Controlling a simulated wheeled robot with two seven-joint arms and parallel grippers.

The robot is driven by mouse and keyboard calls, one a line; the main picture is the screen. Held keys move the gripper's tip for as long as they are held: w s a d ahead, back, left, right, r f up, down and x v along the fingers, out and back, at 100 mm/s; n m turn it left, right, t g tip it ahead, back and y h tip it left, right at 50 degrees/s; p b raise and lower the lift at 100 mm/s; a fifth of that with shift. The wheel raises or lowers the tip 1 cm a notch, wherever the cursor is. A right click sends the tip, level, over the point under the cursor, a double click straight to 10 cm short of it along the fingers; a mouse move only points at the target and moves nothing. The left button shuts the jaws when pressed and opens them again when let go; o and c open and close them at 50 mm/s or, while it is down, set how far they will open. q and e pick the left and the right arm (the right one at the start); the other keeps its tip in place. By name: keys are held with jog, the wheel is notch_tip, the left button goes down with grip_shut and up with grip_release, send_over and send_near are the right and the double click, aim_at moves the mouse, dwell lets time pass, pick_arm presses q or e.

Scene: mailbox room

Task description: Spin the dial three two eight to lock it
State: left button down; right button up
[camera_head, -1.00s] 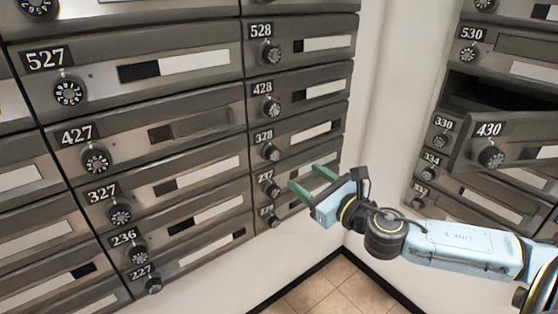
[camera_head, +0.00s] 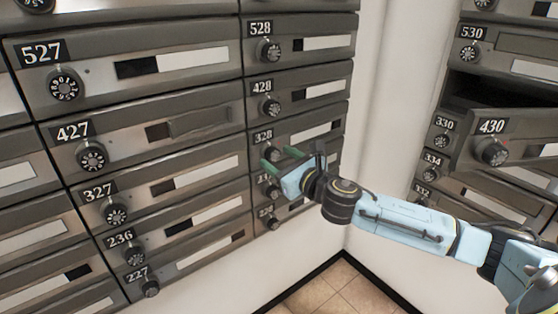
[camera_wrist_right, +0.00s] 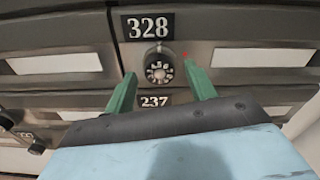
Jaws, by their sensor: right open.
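The mailbox door 328 bears a white-on-black number plate (camera_wrist_right: 148,27) and a round black dial with white marks (camera_wrist_right: 159,66) in the right wrist view. In the head view its plate (camera_head: 264,136) shows, and the dial is mostly hidden behind my gripper. My right gripper (camera_head: 280,157) has green fingers, open and empty, pointing at this door. In the right wrist view the fingertips (camera_wrist_right: 158,72) stand to the left and right of the dial, apart from it. My left gripper is not in view.
Door 428 (camera_head: 300,95) is above and the 237 plate (camera_wrist_right: 154,101) is just below the dial. Other numbered doors with dials fill the left wall. At the right, door 430 (camera_head: 505,148) sticks out from its dark opening. The tiled floor (camera_head: 345,290) is clear.

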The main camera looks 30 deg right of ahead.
jog(key=shift+w, duration=0.25)
jog(key=shift+c, duration=0.5)
